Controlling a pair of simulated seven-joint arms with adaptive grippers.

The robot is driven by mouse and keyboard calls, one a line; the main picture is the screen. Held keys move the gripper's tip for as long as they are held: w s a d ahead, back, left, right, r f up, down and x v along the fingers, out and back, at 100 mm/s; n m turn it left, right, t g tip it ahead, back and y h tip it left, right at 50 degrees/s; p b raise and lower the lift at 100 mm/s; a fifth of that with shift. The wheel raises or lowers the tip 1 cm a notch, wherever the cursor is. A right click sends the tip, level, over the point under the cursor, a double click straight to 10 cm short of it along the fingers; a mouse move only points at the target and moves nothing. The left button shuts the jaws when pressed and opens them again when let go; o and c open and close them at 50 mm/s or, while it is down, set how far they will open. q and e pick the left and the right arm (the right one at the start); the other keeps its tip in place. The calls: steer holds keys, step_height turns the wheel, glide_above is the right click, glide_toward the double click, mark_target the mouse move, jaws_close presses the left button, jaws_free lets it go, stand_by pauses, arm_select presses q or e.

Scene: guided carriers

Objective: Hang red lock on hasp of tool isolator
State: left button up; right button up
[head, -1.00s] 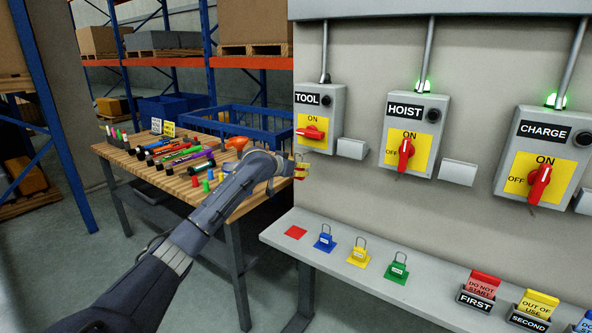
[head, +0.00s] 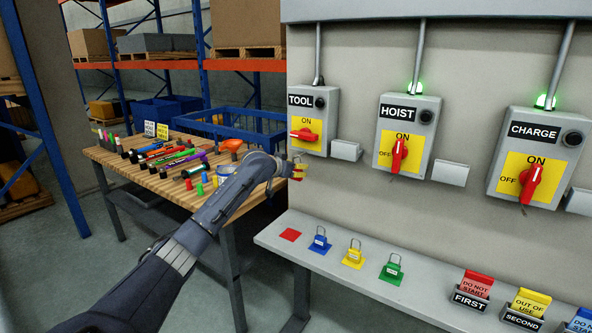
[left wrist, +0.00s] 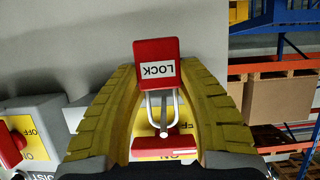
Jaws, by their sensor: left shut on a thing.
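My left gripper (head: 297,170) is just below the tool isolator (head: 329,103) in the head view. In the left wrist view its yellow fingers (left wrist: 163,95) are shut on the red lock (left wrist: 155,50), whose label reads LOCK upside down. The lock's metal shackle (left wrist: 150,105) points toward the isolator's red handle (left wrist: 163,149). The shackle overlaps the hasp area in the picture; I cannot tell whether it passes through. The tool isolator's red handle (head: 304,135) lies sideways, and no green lamp shows above it. My right gripper is not in view.
The hoist isolator (head: 425,115) and charge isolator (head: 570,155) have lit green lamps. Blue (head: 319,243), yellow (head: 353,257) and green (head: 391,271) locks stand on the shelf (head: 430,293) beside an empty red square (head: 290,235). A wooden workbench (head: 140,178) with tools is at left.

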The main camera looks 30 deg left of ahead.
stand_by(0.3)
arm_select(q)
steer(key=o, duration=1.3)
